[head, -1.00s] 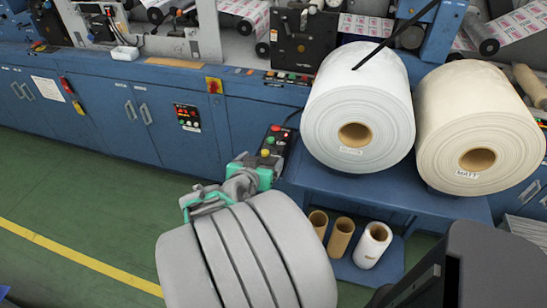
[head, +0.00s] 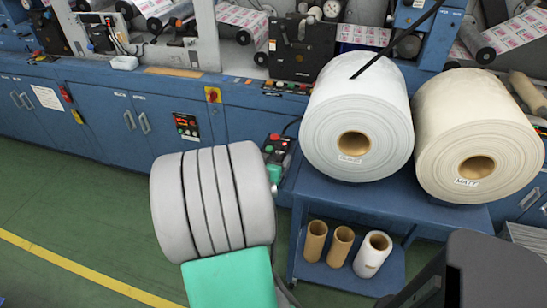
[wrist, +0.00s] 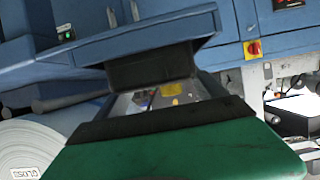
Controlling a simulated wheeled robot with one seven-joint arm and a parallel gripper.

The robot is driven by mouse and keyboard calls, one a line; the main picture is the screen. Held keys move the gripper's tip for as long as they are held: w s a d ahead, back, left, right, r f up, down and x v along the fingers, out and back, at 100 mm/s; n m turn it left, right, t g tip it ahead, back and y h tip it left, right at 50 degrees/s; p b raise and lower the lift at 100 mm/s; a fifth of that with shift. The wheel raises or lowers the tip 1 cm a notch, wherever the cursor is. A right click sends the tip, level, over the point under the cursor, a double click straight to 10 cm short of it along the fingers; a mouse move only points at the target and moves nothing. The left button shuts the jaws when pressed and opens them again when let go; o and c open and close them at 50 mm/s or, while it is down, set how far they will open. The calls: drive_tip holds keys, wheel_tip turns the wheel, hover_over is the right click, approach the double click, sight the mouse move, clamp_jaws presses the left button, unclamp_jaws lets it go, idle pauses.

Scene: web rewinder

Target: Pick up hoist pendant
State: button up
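The hoist pendant (head: 275,148) is a small dark box with red and other coloured buttons. In the head view it hangs just left of the roll stand, in front of the blue cabinet. My gripper (wrist: 158,98) shows in the wrist view as two dark finger parts with a gap between them, and machine background shows through the gap. In the head view my grey arm hides most of the gripper; a green part of it shows right at the pendant's lower end. Whether they touch I cannot tell. I cannot make out the pendant in the wrist view.
A white roll (head: 357,125) and a cream roll (head: 478,135) lie on the blue stand (head: 335,194). Several cardboard cores (head: 341,245) stand on its lower shelf. The blue machine cabinet (head: 95,115) runs behind. Green floor (head: 70,210) is open at left.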

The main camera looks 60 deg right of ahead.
clamp_jaws()
drive_tip(key=shift+r, duration=0.15)
idle(0.7)
